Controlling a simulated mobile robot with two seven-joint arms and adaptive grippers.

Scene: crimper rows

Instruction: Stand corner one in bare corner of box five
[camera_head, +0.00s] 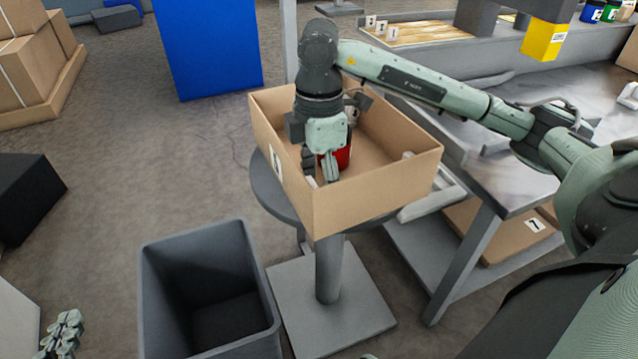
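Box five, an open cardboard box (385,200), stands on a round grey pedestal; a white label (276,162) on its left wall is too small to read surely. My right gripper (321,168) reaches down inside it from above. A red object (342,157) shows right beside or behind its fingers; contact and finger opening are unclear. A pale piece (408,155) sits at the right wall. The near wall and the gripper hide parts of the floor. Several small white labelled pieces (381,27) stand at the back; I cannot tell which is corner one. My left gripper (65,335) is cut by the lower left edge.
A grey bin (258,250) stands in front of the pedestal (330,320). A blue panel (208,45) stands behind the box. A grey table (520,180) with a cardboard-bearing lower shelf is at the right. A yellow block (543,40) is at the upper right. Floor at left is partly clear.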

